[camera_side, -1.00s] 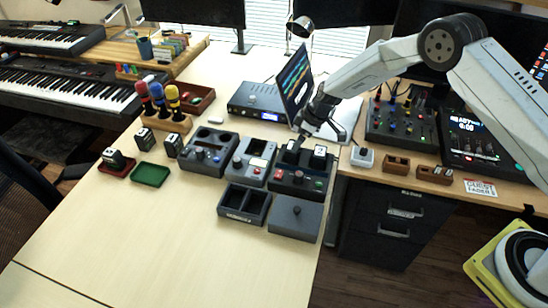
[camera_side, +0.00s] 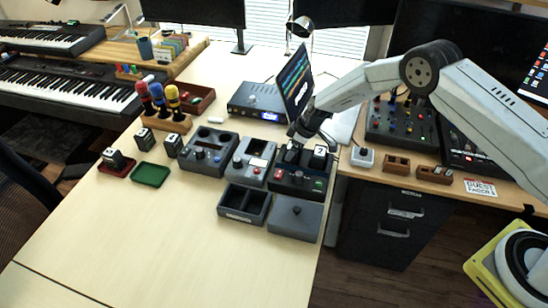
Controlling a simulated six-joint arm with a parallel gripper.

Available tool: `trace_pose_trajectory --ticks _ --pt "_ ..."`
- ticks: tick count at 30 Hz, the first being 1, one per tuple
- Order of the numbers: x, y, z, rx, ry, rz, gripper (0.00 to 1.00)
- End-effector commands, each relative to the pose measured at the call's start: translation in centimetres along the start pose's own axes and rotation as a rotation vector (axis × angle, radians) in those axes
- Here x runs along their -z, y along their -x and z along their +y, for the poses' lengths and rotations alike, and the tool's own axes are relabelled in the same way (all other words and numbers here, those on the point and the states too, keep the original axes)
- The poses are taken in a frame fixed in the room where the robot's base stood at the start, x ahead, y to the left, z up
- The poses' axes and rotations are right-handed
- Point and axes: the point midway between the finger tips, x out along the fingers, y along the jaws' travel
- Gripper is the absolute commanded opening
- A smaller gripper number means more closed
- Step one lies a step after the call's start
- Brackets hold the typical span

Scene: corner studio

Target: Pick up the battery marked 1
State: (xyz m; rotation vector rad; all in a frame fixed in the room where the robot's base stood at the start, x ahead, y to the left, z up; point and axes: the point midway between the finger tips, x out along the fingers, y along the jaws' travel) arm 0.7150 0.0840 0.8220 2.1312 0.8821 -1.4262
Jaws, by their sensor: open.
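My gripper (camera_side: 294,147) is open, pointing down over the left slot of a dark charger-like box (camera_side: 298,182) with red and green buttons. A dark battery (camera_side: 291,155) seems to be in that slot, largely hidden by my gripper, so its mark cannot be read. I cannot tell whether the jaws touch it. A second black battery (camera_side: 319,157) with a white label stands upright in the right slot; its digit looks like 7 or 2. Other batteries stand at left: one (camera_side: 112,158) on a red tray, and two (camera_side: 145,137) (camera_side: 173,146) on the table, digits too small to read.
Grey devices (camera_side: 208,153) (camera_side: 251,163) stand just left of the charger. A two-compartment black bin (camera_side: 243,203) and a grey lidded box (camera_side: 296,218) lie in front. A laptop (camera_side: 296,85) is close behind my gripper. A green tray (camera_side: 150,175) is empty. The table's front is clear.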

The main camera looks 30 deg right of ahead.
Motion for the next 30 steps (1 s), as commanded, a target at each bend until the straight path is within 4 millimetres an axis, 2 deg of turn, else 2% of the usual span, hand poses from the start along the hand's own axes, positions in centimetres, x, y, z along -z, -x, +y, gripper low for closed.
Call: trace_pose_trajectory --ticks 11,18,20,30 --pt "0.00 0.03 0.01 0.000 0.000 0.000 1.00" --pt "0.00 0.03 0.01 0.000 -0.001 0.000 0.24" --pt "0.00 0.03 0.01 0.000 -0.001 0.000 0.06" --pt "0.17 0.25 0.07 -0.001 0.000 0.002 0.06"
